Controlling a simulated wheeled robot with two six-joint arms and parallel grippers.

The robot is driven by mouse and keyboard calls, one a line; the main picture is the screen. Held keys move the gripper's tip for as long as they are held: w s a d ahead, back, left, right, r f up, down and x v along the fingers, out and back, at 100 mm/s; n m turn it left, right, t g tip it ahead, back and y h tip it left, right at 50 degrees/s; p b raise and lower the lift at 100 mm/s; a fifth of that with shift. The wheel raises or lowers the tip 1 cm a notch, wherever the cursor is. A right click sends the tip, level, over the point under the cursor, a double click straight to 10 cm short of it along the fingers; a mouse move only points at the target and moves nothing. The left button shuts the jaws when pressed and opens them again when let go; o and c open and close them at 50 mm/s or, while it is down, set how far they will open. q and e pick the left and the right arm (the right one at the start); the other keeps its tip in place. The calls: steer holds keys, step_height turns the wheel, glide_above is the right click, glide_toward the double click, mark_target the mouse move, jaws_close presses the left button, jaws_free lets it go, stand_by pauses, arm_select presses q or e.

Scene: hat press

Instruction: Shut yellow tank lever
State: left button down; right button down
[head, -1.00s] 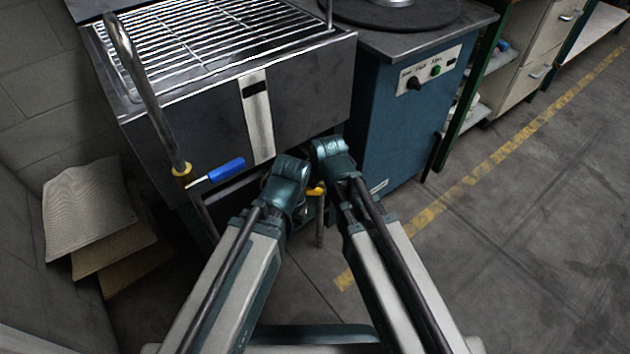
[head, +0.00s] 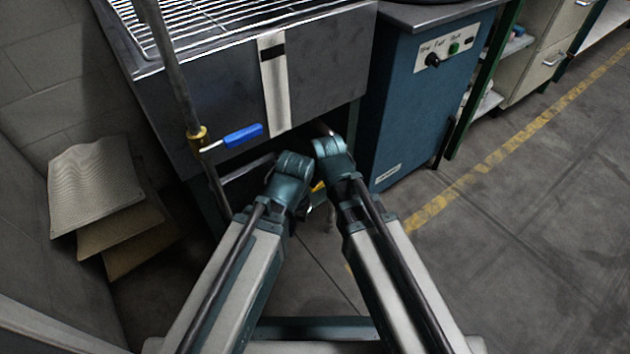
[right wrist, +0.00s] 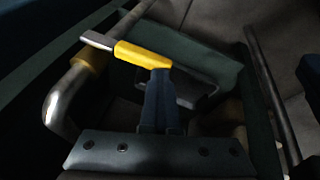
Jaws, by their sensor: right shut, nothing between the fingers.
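The yellow tank lever (right wrist: 142,54) shows in the right wrist view, sticking out across a bent metal pipe (right wrist: 62,98) with a brass fitting (right wrist: 89,62). My right gripper (right wrist: 160,76) is shut and empty, its fingertips at the free end of the yellow grip. I cannot tell if they touch it. In the head view only a small bit of the yellow lever (head: 318,186) shows between my two wrists. My right gripper's fingers are hidden there behind its wrist. My left wrist is beside it, and the left gripper's fingers are hidden too.
A metal tank (head: 225,95) with a grille stands ahead. A blue-handled lever (head: 243,135) sits on an upright pipe (head: 172,70) at its left front. A blue cabinet (head: 415,105) stands right of the tank. Sheets (head: 95,185) lean at the left wall. Floor at right is clear.

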steer(key=shift+s+a+f+b, duration=0.25)
steer(key=shift+f+b, duration=0.15)
steer(key=shift+f, duration=0.1)
steer(key=shift+r, duration=0.1)
stand_by(0.3)
steer(key=p+v, duration=1.3)
steer(key=v, duration=0.1)
steer(key=shift+w, duration=0.2)
steer(key=shift+d, duration=0.2)
